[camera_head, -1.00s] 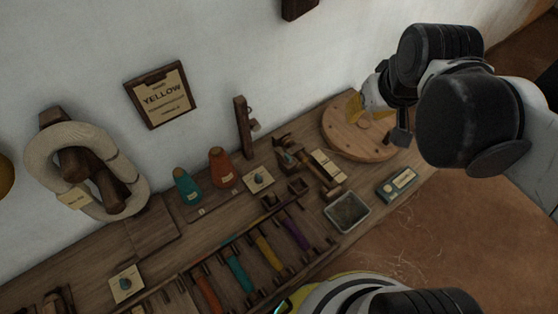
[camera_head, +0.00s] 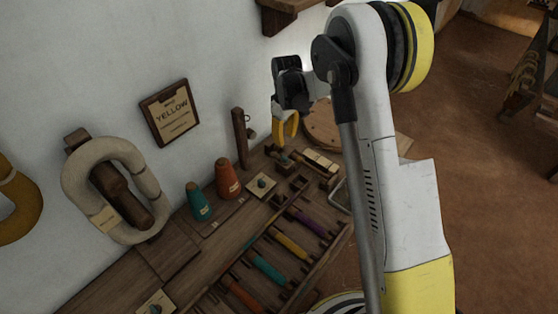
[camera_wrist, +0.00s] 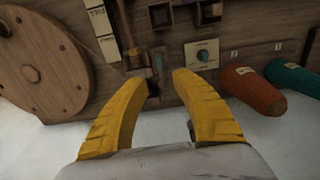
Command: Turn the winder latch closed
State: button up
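A small wooden winder (camera_head: 283,158) stands on the bench near the wall, partly under my gripper in the head view. My gripper (camera_head: 285,132) has yellow fingers and hangs above the bench. In the wrist view my gripper (camera_wrist: 157,83) is open and empty, its fingertips on either side of the winder's near end. Contact cannot be told.
A round wooden board (camera_wrist: 38,68) lies beside the winder. An orange cone (camera_head: 228,178) and a teal cone (camera_head: 198,201) stand on the other side, past a card with a blue knob (camera_head: 262,185). A wooden post (camera_head: 240,138) rises behind.

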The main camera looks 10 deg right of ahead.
aim_at(285, 157)
notch_tip(285, 157, down, 11)
jog(key=b, duration=0.4)
jog(key=shift+d+r, duration=0.1)
jog(key=shift+r, duration=0.05)
grip_shut()
